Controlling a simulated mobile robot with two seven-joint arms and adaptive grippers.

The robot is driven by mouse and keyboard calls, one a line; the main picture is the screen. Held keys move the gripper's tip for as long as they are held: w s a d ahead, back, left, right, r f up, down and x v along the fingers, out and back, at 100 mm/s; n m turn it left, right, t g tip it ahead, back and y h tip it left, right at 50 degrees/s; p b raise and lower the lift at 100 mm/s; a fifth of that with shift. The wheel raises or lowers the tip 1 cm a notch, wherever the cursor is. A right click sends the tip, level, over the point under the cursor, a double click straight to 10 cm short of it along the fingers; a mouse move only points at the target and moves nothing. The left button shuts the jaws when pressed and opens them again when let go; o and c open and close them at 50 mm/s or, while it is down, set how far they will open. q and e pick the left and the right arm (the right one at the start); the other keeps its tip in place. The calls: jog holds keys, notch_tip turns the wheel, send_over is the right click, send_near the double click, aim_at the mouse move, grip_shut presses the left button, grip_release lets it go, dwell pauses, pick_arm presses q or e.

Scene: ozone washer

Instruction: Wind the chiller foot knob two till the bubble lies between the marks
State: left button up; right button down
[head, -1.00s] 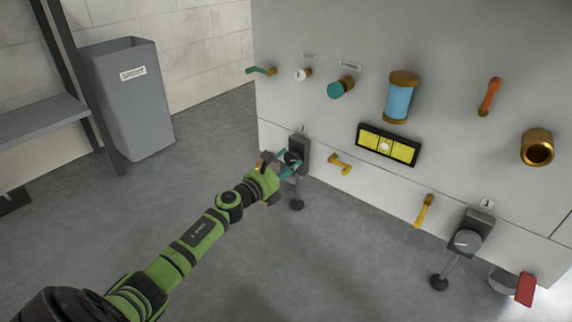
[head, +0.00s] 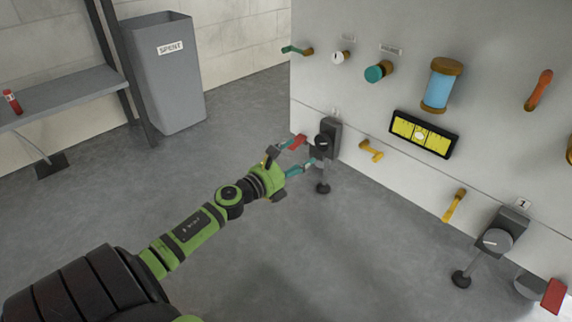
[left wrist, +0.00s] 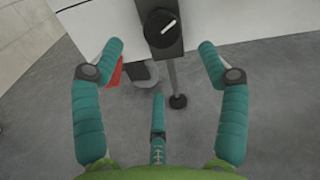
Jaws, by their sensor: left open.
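The left foot knob, a dark dial (head: 322,141) on a dark block, sits low at the machine's left corner; its number plate is too small to read. In the left wrist view its dial (left wrist: 160,28) shows a white pointer line tilted up to the right. My left gripper (head: 301,154) is open in front of it, with teal fingers spread either side and clear of the dial. It shows in the left wrist view (left wrist: 160,50) with nothing between the fingers. The yellow level (head: 424,134) has a pale bubble near its middle; its exact place against the marks is unclear. My right gripper is out of view.
A second foot knob (head: 497,240), under a plate marked 1, is at lower right. A yellow handle (head: 370,150) sticks out right of the left knob. A red tab (head: 298,142) shows by my finger. A grey bin (head: 168,90) stands at left; the floor between is clear.

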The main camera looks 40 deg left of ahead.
pick_arm(q)
jog(key=shift+s+a, duration=0.15)
jog(key=shift+s, duration=1.8)
